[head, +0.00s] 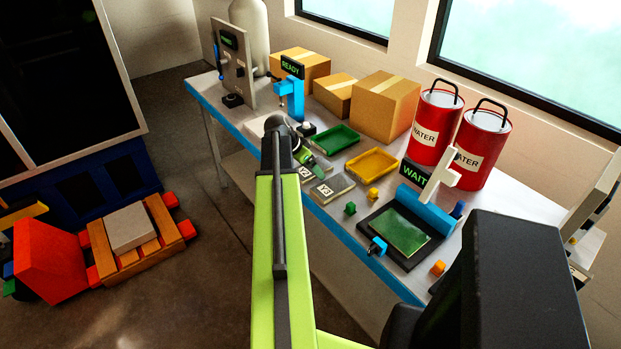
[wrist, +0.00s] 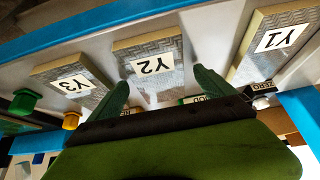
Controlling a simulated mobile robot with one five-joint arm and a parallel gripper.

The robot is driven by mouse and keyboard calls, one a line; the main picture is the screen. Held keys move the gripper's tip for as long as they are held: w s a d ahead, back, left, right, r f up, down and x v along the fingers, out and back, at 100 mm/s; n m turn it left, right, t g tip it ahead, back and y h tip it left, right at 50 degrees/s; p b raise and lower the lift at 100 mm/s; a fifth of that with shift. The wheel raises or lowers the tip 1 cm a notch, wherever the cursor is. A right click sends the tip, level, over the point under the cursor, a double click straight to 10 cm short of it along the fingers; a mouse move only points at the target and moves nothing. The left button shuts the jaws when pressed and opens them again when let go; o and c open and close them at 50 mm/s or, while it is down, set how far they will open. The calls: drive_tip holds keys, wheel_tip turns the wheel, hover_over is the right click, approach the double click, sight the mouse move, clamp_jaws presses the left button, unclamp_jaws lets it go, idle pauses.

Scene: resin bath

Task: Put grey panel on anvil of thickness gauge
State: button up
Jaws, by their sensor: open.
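Several grey, woven-looking panels with tan edges lie flat on the bench. In the wrist view they are labelled Y3 (wrist: 71,84), Y2 (wrist: 154,66) and Y1 (wrist: 275,40); Y3 (head: 331,188) also shows in the head view. My gripper (wrist: 163,84) is open and empty, its green fingers pointing toward panel Y2, which lies between and beyond their tips. I cannot tell if they touch it. The blue thickness gauge (head: 291,98) with a READY display stands behind my gripper in the head view. Its anvil is not clearly visible.
A green tray (head: 331,140) and yellow tray (head: 371,164) stand behind the panels. A black-and-blue WAIT machine (head: 380,252) stands to the right. Cardboard boxes (head: 386,106) and red WATER canisters (head: 436,128) line the back.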

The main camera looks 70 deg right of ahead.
drive_tip(key=shift+r, duration=0.15)
drive_tip(key=c, duration=1.7)
